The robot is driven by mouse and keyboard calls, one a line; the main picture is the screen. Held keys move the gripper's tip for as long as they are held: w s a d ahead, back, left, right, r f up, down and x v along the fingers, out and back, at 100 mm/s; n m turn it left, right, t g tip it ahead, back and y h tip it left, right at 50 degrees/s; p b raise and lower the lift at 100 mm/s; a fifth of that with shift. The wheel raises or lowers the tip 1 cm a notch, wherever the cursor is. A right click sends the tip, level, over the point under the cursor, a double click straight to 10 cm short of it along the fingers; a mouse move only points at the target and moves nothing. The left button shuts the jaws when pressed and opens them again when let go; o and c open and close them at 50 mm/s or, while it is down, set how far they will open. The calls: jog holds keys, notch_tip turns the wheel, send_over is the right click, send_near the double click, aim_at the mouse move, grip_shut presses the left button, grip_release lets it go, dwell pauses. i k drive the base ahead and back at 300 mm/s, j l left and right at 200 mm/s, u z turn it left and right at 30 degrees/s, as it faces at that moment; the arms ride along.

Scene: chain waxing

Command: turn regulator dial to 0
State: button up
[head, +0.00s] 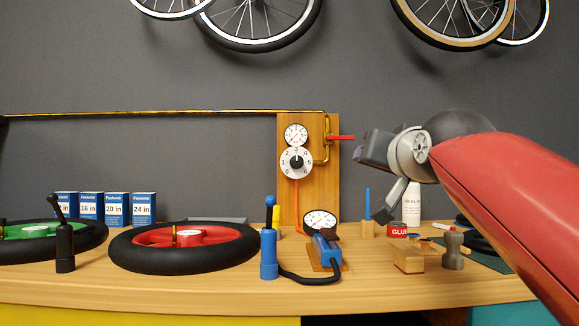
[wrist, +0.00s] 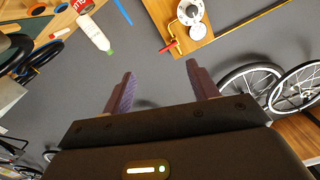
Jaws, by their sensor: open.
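The regulator dial (head: 295,162) is a white numbered disc with a black centre knob, on an upright wooden board (head: 323,190). Its 3 is at the top, and the knob's mark seems to point up there. In the wrist view the dial (wrist: 190,12) is at the top edge, upside down. My gripper (head: 359,152) is in the air to the right of the board, apart from the dial. In the wrist view my gripper (wrist: 159,72) has its two purple-grey fingers spread, with nothing between them.
A small gauge (head: 296,134) sits above the dial. A red lever (head: 341,138) on a brass pipe juts from the board toward my gripper. Below are a blue pump (head: 326,250), a round gauge (head: 320,220) and wheels (head: 184,246). Bicycles hang above.

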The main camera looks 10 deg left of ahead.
aim_at(297, 162)
jog(key=i+j, duration=0.85)
